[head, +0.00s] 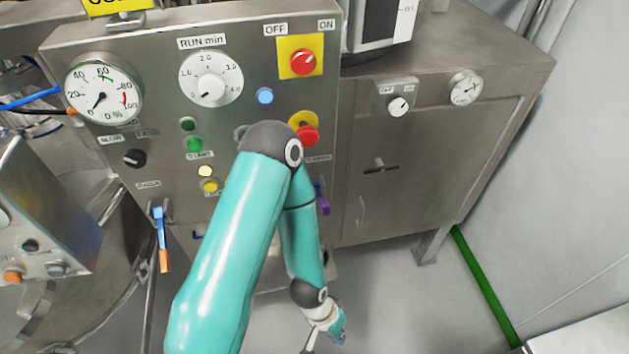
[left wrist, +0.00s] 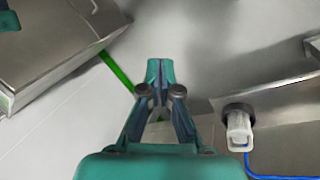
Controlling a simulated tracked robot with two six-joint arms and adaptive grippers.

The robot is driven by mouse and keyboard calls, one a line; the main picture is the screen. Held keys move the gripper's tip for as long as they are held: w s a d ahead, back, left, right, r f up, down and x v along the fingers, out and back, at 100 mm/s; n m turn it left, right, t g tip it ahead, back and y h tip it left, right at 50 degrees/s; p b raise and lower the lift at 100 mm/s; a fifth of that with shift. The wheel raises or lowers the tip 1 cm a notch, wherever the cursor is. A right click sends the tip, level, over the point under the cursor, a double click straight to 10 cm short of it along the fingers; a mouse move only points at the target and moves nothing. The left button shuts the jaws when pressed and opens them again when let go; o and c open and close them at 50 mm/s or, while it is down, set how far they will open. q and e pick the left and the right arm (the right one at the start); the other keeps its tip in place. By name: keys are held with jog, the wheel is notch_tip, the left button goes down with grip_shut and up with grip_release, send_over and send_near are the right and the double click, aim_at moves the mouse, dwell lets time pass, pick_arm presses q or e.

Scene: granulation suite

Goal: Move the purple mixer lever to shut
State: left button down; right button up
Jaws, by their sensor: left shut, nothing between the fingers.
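The purple mixer lever (head: 323,200) shows in the head view on the lower right of the steel control panel, partly hidden behind my teal left arm. Only a narrow upright purple piece of it is visible. My left gripper (head: 338,332) is low in front of the cabinet, below the lever and apart from it. In the left wrist view its fingers (left wrist: 160,72) are together and hold nothing. The lever cannot be made out in the left wrist view. My right gripper is in neither view.
A blue and orange lever (head: 161,238) hangs at the panel's lower left. A red and yellow stop button (head: 305,130) sits above the purple lever. A steel cabinet (head: 430,170) stands at right. Open grey floor (head: 385,300) lies below it. A white fitting (left wrist: 239,128) with blue tubing shows at right in the wrist view.

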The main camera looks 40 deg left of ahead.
pick_arm(q)
jog(key=shift+w+r, duration=0.1)
jog(key=shift+w, duration=0.3)
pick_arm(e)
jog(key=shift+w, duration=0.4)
pick_arm(q)
jog(key=shift+d, duration=0.1)
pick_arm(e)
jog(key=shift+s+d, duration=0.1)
